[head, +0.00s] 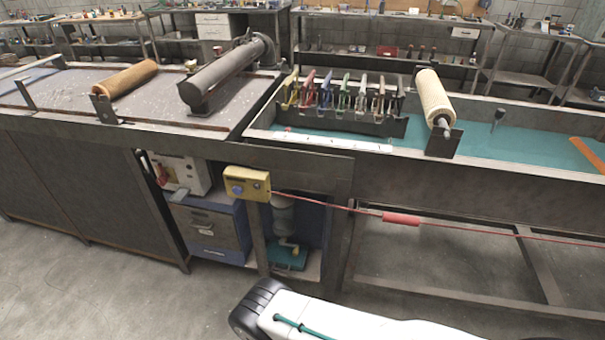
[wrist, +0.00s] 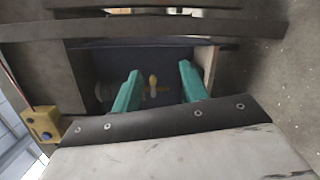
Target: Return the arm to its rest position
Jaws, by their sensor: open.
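My gripper (wrist: 160,68) shows in the wrist view as two green fingers, spread apart and open with nothing between them. It faces the dark recess under the bench, where a small yellow fitting (wrist: 153,82) shows in the gap, farther back. In the head view, part of my white arm with a black joint lies low at the bottom edge, in front of the bench. My gripper's fingers cannot be made out there.
A yellow control box (head: 247,184) hangs on the bench front, with a red cable and red sleeve (head: 401,219) running right. A blue drawer unit (head: 210,232) stands underneath. Bare floor (head: 90,285) lies left.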

